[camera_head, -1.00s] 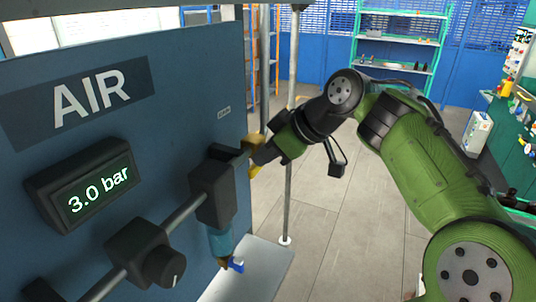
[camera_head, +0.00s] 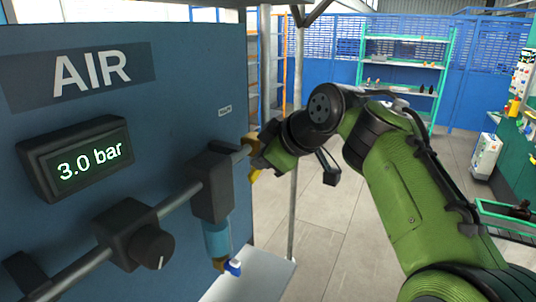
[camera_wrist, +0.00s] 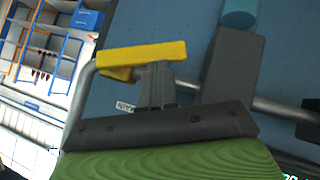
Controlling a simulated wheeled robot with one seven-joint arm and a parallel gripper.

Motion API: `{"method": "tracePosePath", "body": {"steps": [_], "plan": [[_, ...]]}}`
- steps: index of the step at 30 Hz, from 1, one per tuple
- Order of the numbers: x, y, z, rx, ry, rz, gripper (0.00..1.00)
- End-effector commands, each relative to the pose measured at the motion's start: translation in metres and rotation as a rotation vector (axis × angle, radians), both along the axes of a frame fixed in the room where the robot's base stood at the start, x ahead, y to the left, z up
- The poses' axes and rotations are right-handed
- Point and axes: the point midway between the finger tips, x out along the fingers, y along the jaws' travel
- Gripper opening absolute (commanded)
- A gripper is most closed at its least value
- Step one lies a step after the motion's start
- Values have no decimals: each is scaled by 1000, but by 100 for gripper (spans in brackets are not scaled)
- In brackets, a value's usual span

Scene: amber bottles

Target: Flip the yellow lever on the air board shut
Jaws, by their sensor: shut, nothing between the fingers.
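The air board (camera_head: 60,235) is a blue panel at the left of the head view, with an AIR label and a display reading 3.0 bar. The yellow lever (camera_head: 254,174) is at the panel's right edge, partly hidden behind my gripper (camera_head: 257,158). In the wrist view the yellow lever (camera_wrist: 142,54) lies as a bar near the end of the metal pipe (camera_wrist: 82,95). My gripper (camera_wrist: 155,82) is shut and empty, its fingertips right at the lever's underside in that picture. Whether they touch cannot be told.
A black block with a blue-bowled filter (camera_head: 216,238) and a regulator knob (camera_head: 152,246) sit on the pipe left of the lever. A grey post (camera_head: 295,130) stands behind my arm. Green shelves (camera_head: 405,70) stand far back. Open floor lies between.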

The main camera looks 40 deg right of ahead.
Motion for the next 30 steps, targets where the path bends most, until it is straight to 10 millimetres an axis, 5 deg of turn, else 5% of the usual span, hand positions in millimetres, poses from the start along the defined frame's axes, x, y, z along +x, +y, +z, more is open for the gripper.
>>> {"method": "tracePosePath", "body": {"steps": [11,30], "plan": [[8,-1,-26,-149,-52,-5,0],[13,-14,-70,-687,-242,-2,0]]}}
